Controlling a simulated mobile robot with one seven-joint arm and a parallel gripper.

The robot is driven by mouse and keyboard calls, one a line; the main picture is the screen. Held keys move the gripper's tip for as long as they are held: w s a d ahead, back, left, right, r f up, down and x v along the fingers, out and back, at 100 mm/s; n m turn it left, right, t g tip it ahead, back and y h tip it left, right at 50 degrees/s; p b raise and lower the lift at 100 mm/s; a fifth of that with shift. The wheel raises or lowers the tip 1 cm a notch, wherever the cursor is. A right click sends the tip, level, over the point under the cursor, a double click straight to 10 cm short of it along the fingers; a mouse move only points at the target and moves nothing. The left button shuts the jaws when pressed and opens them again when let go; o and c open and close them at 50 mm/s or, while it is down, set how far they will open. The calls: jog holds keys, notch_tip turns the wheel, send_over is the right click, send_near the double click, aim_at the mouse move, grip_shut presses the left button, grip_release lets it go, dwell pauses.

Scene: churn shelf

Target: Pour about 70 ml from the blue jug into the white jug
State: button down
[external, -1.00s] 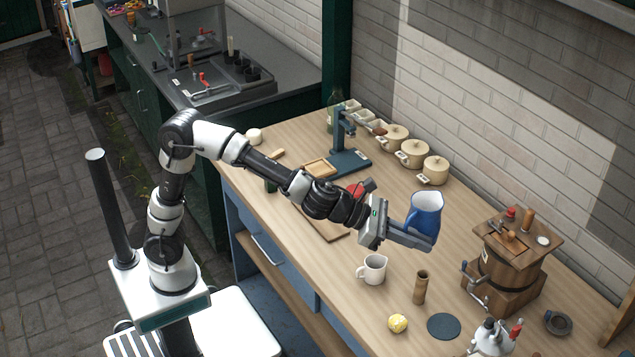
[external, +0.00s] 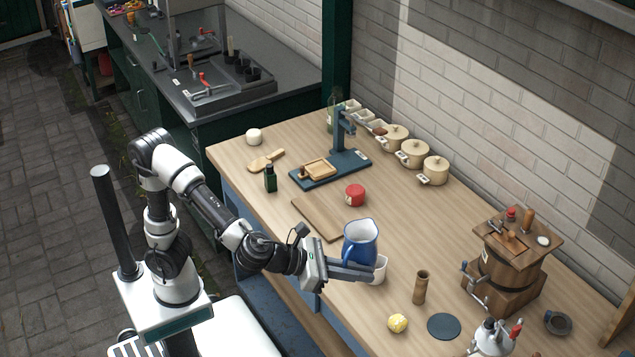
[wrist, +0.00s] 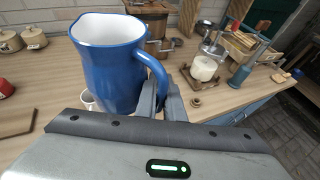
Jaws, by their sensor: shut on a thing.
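The blue jug (external: 361,243), white inside, is in my gripper (external: 352,271) and is held up off the table, about upright. In the wrist view the blue jug (wrist: 108,72) fills the left centre, and my gripper (wrist: 162,103) is shut on its handle at the right. In the wrist view only a small part of the white jug (wrist: 88,98) shows past the blue jug. The level inside the blue jug cannot be seen.
A wooden cup (external: 421,287), a yellow lump (external: 397,323) and a dark round mat (external: 444,326) lie to the right. A cutting board (external: 318,219) and a red tin (external: 355,195) are behind. A wooden churn (external: 508,265) stands at the far right.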

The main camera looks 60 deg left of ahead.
notch_tip(320, 180, down, 17)
jog(key=shift+r, duration=0.2)
jog(key=shift+s+a+r, duration=0.1)
jog(key=r+n, duration=0.1)
jog(key=w+r+g, duration=0.1)
jog(key=r+n+g, duration=0.1)
jog(key=shift+w+a+r+n, duration=0.1)
jog(key=shift+w+a+n, duration=0.2)
jog(key=shift+w+a, duration=0.1)
jog(key=w+r+n+g+p, duration=0.1)
jog(key=p, duration=0.2)
jog(key=w+a+r+n+g+h+p, duration=0.1)
jog(key=r+g+p, duration=0.1)
jog(key=p, duration=0.2)
jog(key=w+a+r+n+g+h+p, duration=0.1)
jog(key=g+p, duration=0.1)
jog(key=p, duration=0.2)
jog(key=shift+w+r, duration=0.1)
jog(key=shift+r, duration=0.05)
jog(key=shift+w+a+r+n+g+h+p, duration=0.1)
jog(key=shift+r+n+g+h+p, duration=0.15)
jog(key=shift+p, duration=0.75)
jog(key=shift+w+a+r+g+h+p, duration=0.15)
jog(key=shift+r+p, duration=0.25)
jog(key=shift+p, duration=0.55)
jog(key=shift+w+r+n+g+h+p, duration=0.1)
jog(key=shift+r+n+g+h+p, duration=0.15)
jog(key=shift+p, duration=0.75)
